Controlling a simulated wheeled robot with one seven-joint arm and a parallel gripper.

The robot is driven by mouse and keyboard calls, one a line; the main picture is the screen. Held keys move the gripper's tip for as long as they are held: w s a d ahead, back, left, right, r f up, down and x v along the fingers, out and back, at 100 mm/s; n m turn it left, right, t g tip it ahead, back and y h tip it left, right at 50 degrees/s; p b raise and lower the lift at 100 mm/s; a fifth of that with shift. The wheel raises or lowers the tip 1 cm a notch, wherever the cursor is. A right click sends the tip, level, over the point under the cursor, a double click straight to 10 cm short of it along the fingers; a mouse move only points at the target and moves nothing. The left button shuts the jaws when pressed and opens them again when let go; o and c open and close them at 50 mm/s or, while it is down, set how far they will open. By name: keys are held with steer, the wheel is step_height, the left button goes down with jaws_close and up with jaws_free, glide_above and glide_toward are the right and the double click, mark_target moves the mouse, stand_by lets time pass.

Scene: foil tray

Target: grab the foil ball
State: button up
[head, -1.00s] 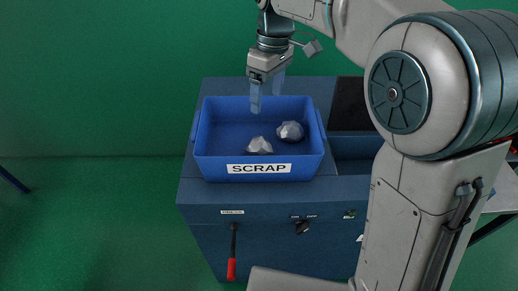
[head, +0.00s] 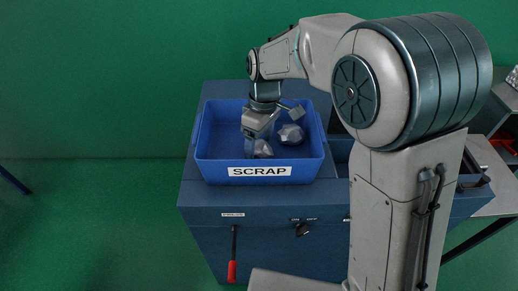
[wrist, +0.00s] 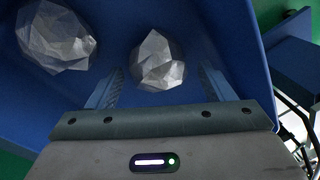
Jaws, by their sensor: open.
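Two crumpled silver foil balls lie in the blue scrap tray (head: 311,166). The nearer foil ball (head: 264,149) is partly hidden behind my gripper (head: 252,150) in the head view. In the wrist view this foil ball (wrist: 158,62) shows between the two fingers of my gripper (wrist: 160,84), toward their tips. The gripper is open and down inside the tray; I cannot tell whether a finger touches the ball. The other foil ball (head: 290,134) lies farther back and right; it shows at upper left in the wrist view (wrist: 56,38), outside the fingers.
The tray walls surround my gripper. The tray's left part is bare.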

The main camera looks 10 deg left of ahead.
steer(key=shift+f, duration=0.65)
steer(key=c, duration=1.1)
steer(key=shift+o, duration=0.2)
